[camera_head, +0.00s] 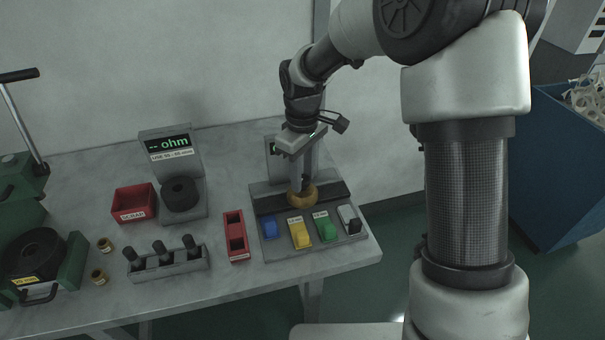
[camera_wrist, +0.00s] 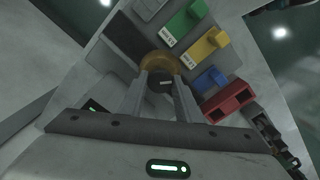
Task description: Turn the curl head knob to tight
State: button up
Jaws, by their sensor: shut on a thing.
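In the wrist view, a dark round knob (camera_wrist: 160,77) with a pale mark on its face sits between the fingers of my gripper (camera_wrist: 163,92). My gripper is shut on this knob, which fits the curl head knob; I can read no setting on it. An orange-brown ring (camera_wrist: 158,59) shows around the far side of the knob. In the head view, my gripper (camera_head: 298,184) reaches down to the same ring (camera_head: 302,198) on the grey station (camera_head: 266,205). The fingers largely hide the knob there.
Blue (camera_head: 269,229), yellow (camera_head: 300,236) and green (camera_head: 327,231) blocks sit close in front. A red tray (camera_head: 235,218) is just left. A scrap bin (camera_head: 134,201), an ohm meter (camera_head: 171,158) and a post rack (camera_head: 168,268) stand further left. Bare table lies between them.

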jog(key=m, duration=0.4)
jog(key=shift+r, duration=0.1)
jog(key=m+p, duration=0.1)
jog(key=m, duration=0.6)
jog(key=shift+m, duration=0.4)
jog(key=m+p, duration=0.1)
jog(key=m, duration=0.2)
jog(key=shift+m, duration=0.3)
jog(key=m+p, duration=0.1)
jog(key=m, duration=0.2)
jog(key=shift+m, duration=0.3)
jog(key=m+p, duration=0.2)
jog(key=m, duration=0.1)
jog(key=shift+r+m, duration=0.1)
jog(key=shift+m, duration=0.2)
jog(key=m+p, duration=0.1)
jog(key=m, duration=0.2)
jog(key=shift+w+p, duration=0.1)
jog(key=shift+p, duration=0.3)
jog(key=shift+m+p, duration=0.65)
jog(key=shift+m, duration=0.85)
